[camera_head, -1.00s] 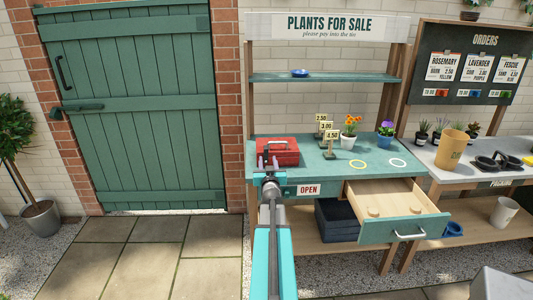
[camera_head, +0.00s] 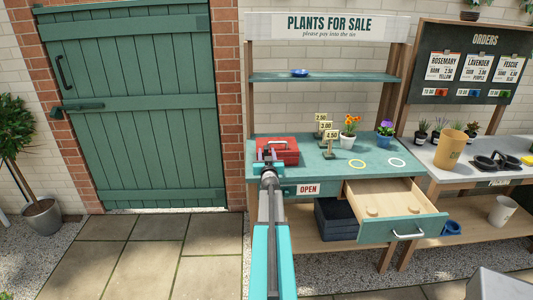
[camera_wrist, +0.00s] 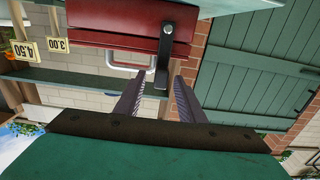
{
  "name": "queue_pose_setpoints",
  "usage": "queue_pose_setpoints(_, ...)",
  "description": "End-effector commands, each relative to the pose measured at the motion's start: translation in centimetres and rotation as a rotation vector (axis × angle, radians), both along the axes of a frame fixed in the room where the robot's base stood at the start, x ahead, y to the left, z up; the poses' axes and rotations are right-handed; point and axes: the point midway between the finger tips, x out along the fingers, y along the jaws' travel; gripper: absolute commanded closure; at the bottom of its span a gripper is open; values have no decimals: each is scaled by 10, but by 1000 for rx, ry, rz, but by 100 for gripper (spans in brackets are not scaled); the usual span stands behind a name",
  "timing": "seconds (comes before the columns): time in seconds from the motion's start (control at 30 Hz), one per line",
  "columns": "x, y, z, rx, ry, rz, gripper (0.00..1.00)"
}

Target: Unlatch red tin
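The red tin (camera_head: 285,151) stands shut at the left end of the green stall counter, with a pale handle on it. In the wrist view the red tin (camera_wrist: 112,38) appears upside down, and a dark latch (camera_wrist: 164,58) runs over its seam. My gripper (camera_head: 268,150) is at the tin's front left. In the wrist view my gripper (camera_wrist: 157,80) is open, with its two fingers apart and the latch's end showing between them. I cannot tell whether a finger touches the latch. The tin's inside is hidden.
Price signs (camera_head: 328,135), an orange flower pot (camera_head: 348,141) and a purple flower pot (camera_head: 385,139) stand right of the tin. An open drawer (camera_head: 403,229) juts out below. A green door (camera_head: 135,110) is at left.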

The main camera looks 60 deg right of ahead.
Motion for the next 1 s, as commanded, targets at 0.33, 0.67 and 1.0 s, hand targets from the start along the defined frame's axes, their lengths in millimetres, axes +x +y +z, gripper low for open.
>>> queue_pose_setpoints(0.33, 4, -5, 0, -1, 1, 0, 64)
queue_pose_setpoints(0.67, 3, -5, 0, -1, 1, 0, 94)
queue_pose_setpoints(1.0, 3, -4, 0, 1, 0, 0, 100)
